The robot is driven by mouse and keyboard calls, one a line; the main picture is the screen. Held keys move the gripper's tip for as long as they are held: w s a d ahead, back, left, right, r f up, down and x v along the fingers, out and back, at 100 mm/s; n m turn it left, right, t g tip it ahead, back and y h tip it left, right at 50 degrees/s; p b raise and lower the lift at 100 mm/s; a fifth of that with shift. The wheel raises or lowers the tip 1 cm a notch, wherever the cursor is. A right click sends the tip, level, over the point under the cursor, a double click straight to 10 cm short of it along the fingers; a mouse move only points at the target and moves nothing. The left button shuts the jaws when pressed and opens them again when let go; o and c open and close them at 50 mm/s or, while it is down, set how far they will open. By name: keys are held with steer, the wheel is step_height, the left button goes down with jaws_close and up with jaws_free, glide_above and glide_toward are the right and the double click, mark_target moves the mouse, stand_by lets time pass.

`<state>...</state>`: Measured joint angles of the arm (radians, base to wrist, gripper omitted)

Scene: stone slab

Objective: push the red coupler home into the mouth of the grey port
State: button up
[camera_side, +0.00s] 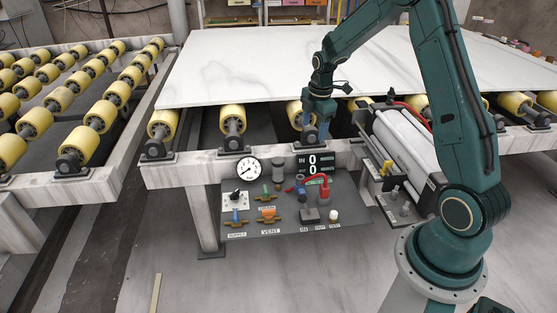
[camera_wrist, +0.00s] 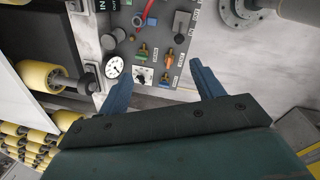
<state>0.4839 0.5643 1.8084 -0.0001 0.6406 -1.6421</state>
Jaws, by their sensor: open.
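The red coupler (camera_side: 324,193) is at the right part of the dark valve panel, with a red hose arching from its top. In the wrist view the red coupler (camera_wrist: 138,20) is near the top edge. Grey round fittings (camera_side: 278,170) sit left of it; I cannot tell which is the grey port, or whether the coupler touches it. In the wrist view a grey fitting (camera_wrist: 108,42) shows near the gauge. My gripper (camera_side: 317,138) is above and behind the panel, apart from the coupler. Its two blue fingers (camera_wrist: 163,88) are spread wide with nothing between them.
The panel also holds a gauge (camera_side: 248,168), a green-handled valve (camera_side: 265,190), an orange-handled valve (camera_side: 267,212), a blue-handled valve (camera_side: 235,216) and a dark block (camera_side: 310,214). A white slab (camera_side: 240,65) lies on yellow rollers behind.

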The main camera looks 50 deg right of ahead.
mark_target(325, 186)
steer(key=shift+s+d+f+n+g+y, duration=0.2)
steer(key=shift+d+f+n, duration=0.95)
steer(key=shift+f, duration=3.3)
steer(key=shift+s+d+f+n+g, duration=0.35)
steer(key=shift+d+f, duration=1.45)
steer(key=shift+f, duration=2.6)
steer(key=shift+s+d+f+n+g+y, duration=0.1)
steer(key=shift+s+d+f+n, duration=0.7)
steer(key=shift+f, duration=3.65)
steer(key=shift+w+d+f, duration=0.1)
steer(key=shift+w+d, duration=0.35)
steer(key=shift+d, duration=0.3)
steer(key=shift+f, duration=2.5)
steer(key=shift+c, duration=0.5)
steer(key=shift+d, duration=0.1)
steer(key=c, duration=1)
